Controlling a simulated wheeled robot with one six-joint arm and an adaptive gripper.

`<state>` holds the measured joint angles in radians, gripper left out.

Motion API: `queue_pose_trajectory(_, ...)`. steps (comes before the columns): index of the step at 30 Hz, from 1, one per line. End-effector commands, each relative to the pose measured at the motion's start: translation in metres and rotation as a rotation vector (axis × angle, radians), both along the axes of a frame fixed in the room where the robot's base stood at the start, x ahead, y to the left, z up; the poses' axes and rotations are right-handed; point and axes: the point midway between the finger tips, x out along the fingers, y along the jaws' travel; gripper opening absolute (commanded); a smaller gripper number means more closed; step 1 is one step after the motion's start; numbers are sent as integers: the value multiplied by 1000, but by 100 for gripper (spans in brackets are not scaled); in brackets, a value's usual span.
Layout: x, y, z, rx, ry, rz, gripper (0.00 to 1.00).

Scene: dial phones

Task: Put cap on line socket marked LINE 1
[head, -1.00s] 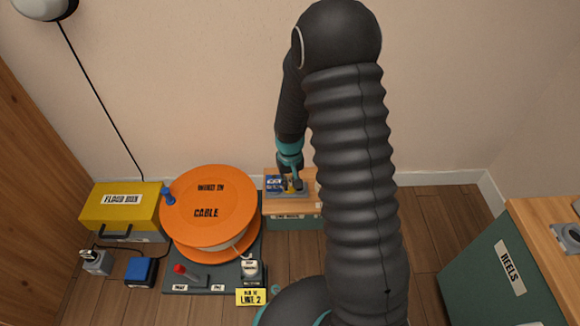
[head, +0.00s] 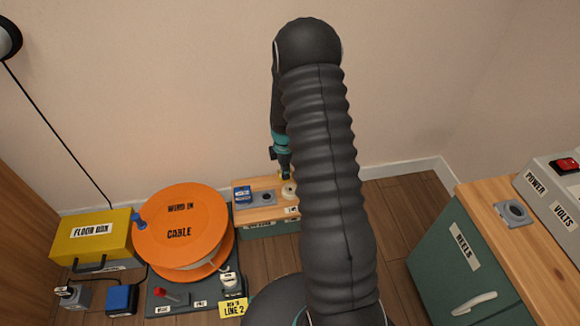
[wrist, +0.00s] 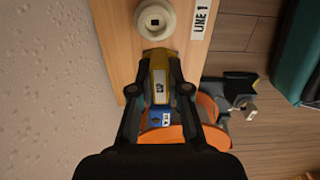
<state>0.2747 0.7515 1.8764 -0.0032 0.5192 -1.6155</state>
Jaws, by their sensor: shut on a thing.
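The socket by the LINE 1 label (wrist: 200,16) is a round cream fitting (wrist: 155,18) with a square dark hole, at the top of the wrist view. In the head view it sits at the right of the small wooden bench top (head: 288,190). My gripper (wrist: 159,62) is shut on a yellow cap (wrist: 160,60) with a small label. The cap is just short of the socket in the wrist view and appears above the bench. In the head view my gripper (head: 285,172) is close behind the socket; whether they touch cannot be told.
An orange cable reel (head: 182,225) and yellow floor box (head: 92,232) stand left. A green REELS cabinet (head: 462,262) stands right. A wall is close behind.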

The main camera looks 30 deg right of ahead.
Motion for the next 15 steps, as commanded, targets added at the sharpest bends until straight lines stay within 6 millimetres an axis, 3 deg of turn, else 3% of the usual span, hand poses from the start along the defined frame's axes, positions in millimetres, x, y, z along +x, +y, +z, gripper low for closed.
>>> queue_pose_trajectory(6, 1, -19, 0, 1, 1, 164, 0)
queue_pose_trajectory(15, 1, -22, -9, 2, 2, 193, 0)
